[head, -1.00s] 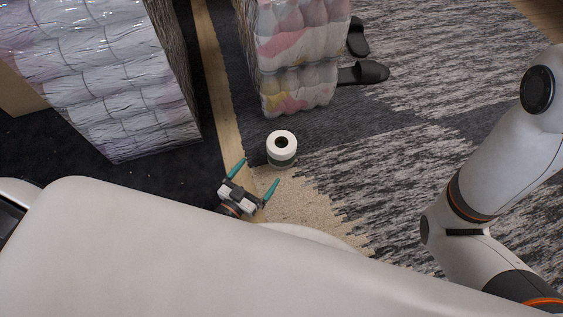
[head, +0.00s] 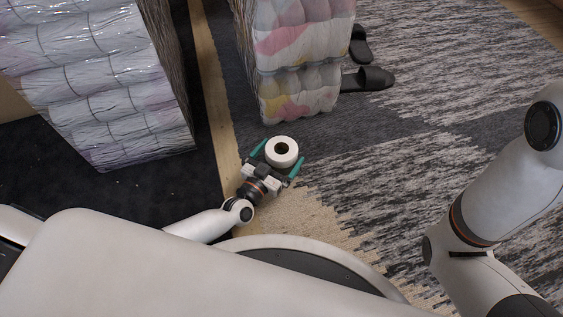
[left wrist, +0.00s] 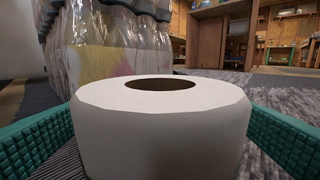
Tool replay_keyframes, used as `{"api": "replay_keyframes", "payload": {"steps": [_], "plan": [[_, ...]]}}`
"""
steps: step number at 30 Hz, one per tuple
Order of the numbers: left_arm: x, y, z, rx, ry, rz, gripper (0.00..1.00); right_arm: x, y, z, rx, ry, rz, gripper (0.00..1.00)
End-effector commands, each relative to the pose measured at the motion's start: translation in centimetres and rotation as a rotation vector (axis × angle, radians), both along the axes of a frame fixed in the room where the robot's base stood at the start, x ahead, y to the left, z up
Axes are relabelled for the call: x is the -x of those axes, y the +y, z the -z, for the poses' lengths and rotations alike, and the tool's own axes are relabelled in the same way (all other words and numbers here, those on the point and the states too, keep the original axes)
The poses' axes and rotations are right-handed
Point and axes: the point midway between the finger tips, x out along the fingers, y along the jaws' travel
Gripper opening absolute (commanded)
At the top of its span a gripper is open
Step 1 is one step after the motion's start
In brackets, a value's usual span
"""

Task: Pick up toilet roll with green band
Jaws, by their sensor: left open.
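The toilet roll (head: 282,152) stands upright on the carpet in the head view, white with a dark hole on top. Its green band cannot be made out now. My left gripper (head: 278,162) is open, with its teal fingers on the left and right sides of the roll. In the left wrist view the roll (left wrist: 160,125) fills the middle, between the two teal fingers. The fingers look apart from the roll. My right arm comes in at the right of the head view, but its gripper is out of view.
Wrapped packs (head: 95,85) are stacked at the left, and another wrapped stack (head: 295,60) stands just beyond the roll. Black slippers (head: 367,77) lie to its right. The patterned carpet (head: 400,170) is clear to the right of the roll.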

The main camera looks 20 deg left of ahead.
Motion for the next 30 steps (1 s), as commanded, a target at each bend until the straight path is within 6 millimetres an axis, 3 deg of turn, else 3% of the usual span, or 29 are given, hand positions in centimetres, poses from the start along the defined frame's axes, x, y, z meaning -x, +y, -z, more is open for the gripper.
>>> {"api": "replay_keyframes", "payload": {"steps": [9,17,18,25,30], "plan": [[-0.7,-0.2,-0.1,0.000,0.001,0.000,1.00,0.0,0.0,0.4,0.000,0.000,0.000,0.53],[-0.7,-0.2,-0.1,0.000,0.001,0.000,0.59,0.0,0.0,0.4,0.000,0.000,0.000,0.53],[-0.7,-0.2,-0.1,0.000,0.000,0.000,0.57,0.0,0.0,0.4,0.000,0.000,0.000,0.53],[-0.7,-0.2,-0.4,0.000,0.000,0.000,0.57,0.0,0.0,0.1,0.000,0.000,0.000,0.53],[-0.7,-0.2,-2.6,0.000,-0.001,0.000,0.57,0.0,0.0,-1.9,0.000,0.001,0.000,0.53]]}}
